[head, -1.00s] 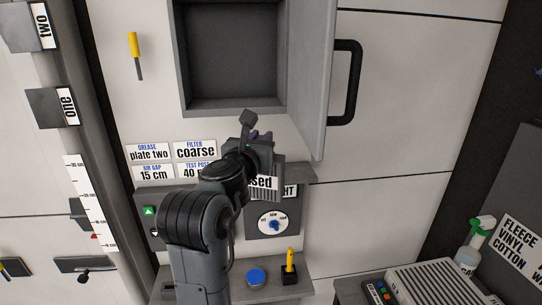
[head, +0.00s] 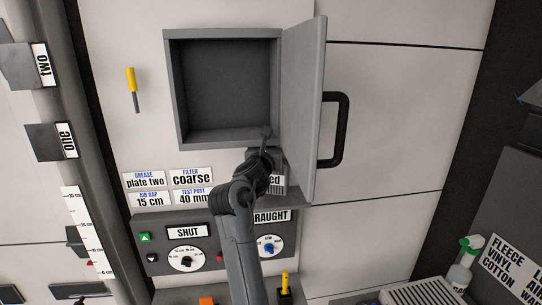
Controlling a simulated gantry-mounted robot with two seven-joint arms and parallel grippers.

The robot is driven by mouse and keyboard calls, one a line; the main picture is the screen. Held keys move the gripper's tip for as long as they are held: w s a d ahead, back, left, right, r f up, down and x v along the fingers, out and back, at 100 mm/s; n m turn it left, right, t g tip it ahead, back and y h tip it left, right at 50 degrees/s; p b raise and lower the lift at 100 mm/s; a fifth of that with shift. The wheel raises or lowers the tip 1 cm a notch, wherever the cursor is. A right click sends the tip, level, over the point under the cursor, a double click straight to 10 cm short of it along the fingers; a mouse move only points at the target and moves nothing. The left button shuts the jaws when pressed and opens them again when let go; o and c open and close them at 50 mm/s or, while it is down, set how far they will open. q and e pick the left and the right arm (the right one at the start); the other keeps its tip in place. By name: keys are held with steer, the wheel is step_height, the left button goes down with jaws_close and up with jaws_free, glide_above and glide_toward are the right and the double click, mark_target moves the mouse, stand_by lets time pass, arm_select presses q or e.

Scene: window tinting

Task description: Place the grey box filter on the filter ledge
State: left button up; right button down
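The open dark grey cabinet (head: 225,90) on the wall is empty. A ledge (head: 298,203) juts out below it, over the control panel. A single arm shows, coming up from the bottom a little left of centre; I take it as my left. Its gripper (head: 267,148) is at the cabinet's lower right corner. The grey box filter (head: 275,186), with ribs and a white label ending in "ed", is at this gripper and moves with it, just above the ledge. The arm hides most of it, and the fingertips' grip is largely hidden. My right gripper is out of view.
The cabinet door (head: 307,110) stands open to the right, close beside the gripper, with a black handle (head: 338,130). Wall labels (head: 192,176) are at the left. The control panel (head: 217,254) has dials. A spray bottle (head: 462,262) stands lower right.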

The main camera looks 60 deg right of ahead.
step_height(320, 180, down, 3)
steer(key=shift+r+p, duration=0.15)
steer(key=shift+p, duration=0.35)
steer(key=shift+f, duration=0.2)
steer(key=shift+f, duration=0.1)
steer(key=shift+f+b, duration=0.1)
steer(key=shift+b, duration=0.2)
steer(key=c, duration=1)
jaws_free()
